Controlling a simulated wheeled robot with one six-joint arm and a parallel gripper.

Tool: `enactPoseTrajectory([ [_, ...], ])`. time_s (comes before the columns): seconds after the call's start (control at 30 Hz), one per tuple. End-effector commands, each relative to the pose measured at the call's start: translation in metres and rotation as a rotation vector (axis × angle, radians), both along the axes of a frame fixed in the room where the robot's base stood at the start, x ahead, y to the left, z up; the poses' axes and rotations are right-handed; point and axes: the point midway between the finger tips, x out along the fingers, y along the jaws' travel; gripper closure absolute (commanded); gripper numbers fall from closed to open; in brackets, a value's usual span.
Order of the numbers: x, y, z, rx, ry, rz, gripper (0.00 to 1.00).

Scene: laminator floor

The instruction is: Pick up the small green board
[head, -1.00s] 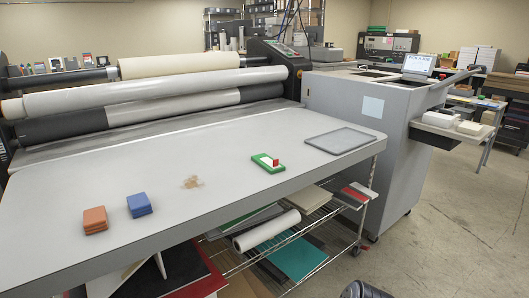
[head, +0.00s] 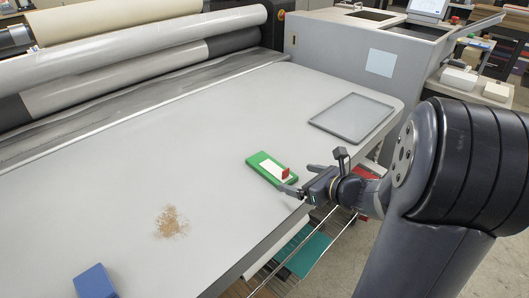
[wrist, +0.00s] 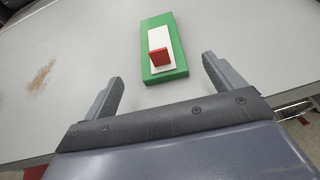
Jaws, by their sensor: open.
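The small green board (head: 259,165) lies flat on the grey table near its front edge, with a white panel and a small upright red piece (head: 286,172) on it. In the wrist view the green board (wrist: 150,75) lies just ahead of my gripper, roughly between the lines of the two fingers. My gripper (head: 297,180) is at the board's near right end in the head view. In the wrist view my gripper (wrist: 162,75) is open, its fingers apart with nothing held between them.
The grey table (head: 130,160) has a brown crumbly patch (head: 171,222) and a blue block (head: 95,282) to the left. A flat grey tray (head: 352,117) lies behind and right of the board. Rollers (head: 150,50) run along the back. A wire shelf is below the front edge.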

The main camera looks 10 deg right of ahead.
Motion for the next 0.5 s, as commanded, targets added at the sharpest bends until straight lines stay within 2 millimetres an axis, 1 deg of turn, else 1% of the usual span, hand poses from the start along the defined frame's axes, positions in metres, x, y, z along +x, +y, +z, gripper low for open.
enactPoseTrajectory([
  [0.07,0.006,0.0,-0.001,0.015,0.001,-0.012,0.11],
  [0.3,0.034,0.018,-0.016,0.015,0.002,-0.01,0.11],
  [0.4,0.043,0.023,-0.019,0.014,0.001,-0.012,0.11],
  [0.5,0.047,0.026,-0.021,0.013,0.001,-0.011,0.11],
])
